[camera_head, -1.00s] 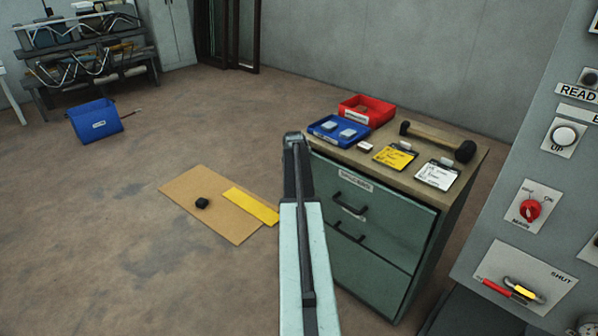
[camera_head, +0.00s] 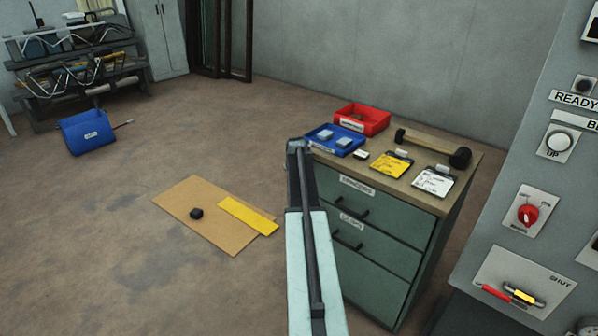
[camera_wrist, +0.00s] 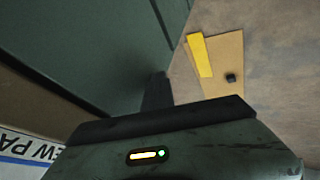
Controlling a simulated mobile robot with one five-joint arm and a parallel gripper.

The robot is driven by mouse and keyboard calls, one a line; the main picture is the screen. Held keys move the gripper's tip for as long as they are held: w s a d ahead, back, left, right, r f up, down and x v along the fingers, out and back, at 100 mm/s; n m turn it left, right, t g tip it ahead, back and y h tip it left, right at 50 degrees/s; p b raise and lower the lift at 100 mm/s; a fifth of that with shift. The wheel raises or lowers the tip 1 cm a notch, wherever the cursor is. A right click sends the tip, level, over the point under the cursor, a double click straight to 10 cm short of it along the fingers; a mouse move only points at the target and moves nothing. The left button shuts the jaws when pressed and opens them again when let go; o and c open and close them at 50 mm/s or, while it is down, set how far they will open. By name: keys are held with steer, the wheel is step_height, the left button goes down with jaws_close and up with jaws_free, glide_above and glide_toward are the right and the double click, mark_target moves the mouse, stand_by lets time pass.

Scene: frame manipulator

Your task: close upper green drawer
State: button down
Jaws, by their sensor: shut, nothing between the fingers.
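The green cabinet's upper drawer (camera_head: 376,199) shows in the head view with its front about flush with the cabinet. Its dark bar handle (camera_head: 350,205) and label are visible, and the lower drawer (camera_head: 372,252) below also looks shut. My arm stands in front of the cabinet's left edge and hides part of it. My gripper is not clearly seen in the head view. In the wrist view, my gripper (camera_wrist: 156,90) shows as dark, shut fingers with nothing held, close to a green cabinet surface (camera_wrist: 80,45). Whether they touch it I cannot tell.
The cabinet top carries a blue tray (camera_head: 335,140), a red tray (camera_head: 362,120), a mallet (camera_head: 432,147) and cards. A control panel (camera_head: 545,180) stands at the right. Cardboard (camera_head: 205,222) with a yellow strip lies on the floor left of my arm. Open floor extends left.

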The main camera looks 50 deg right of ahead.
steer(key=s+a+r+p, duration=0.3)
steer(key=a+r+p, duration=0.5)
steer(key=shift+s+a, duration=0.3)
steer(key=shift+a, duration=0.05)
steer(key=w+a+r+n+y+p, duration=0.15)
steer(key=w+a, duration=0.25)
steer(key=a, duration=0.5)
steer(key=w+a+r+n+t+p, duration=0.1)
steer(key=w+a+p, duration=0.1)
steer(key=w+a, duration=0.45)
steer(key=w+a+r+n+y+p, duration=0.1)
steer(key=w+a+r+n, duration=0.15)
steer(key=a, duration=0.75)
steer(key=s+a+g+y+p, duration=0.1)
steer(key=s+a+y+p, duration=0.15)
steer(key=a, duration=1.95)
steer(key=s+a+m+g, duration=0.1)
steer(key=s+a+g, duration=0.1)
steer(key=s+a, duration=0.2)
steer(key=s+a+f+m+g+y+p, duration=0.1)
steer(key=s+a, duration=0.4)
steer(key=s, duration=0.5)
steer(key=shift+s+a+m+g, duration=0.25)
steer(key=shift+s+m+g, duration=0.05)
steer(key=shift+m+g, duration=0.4)
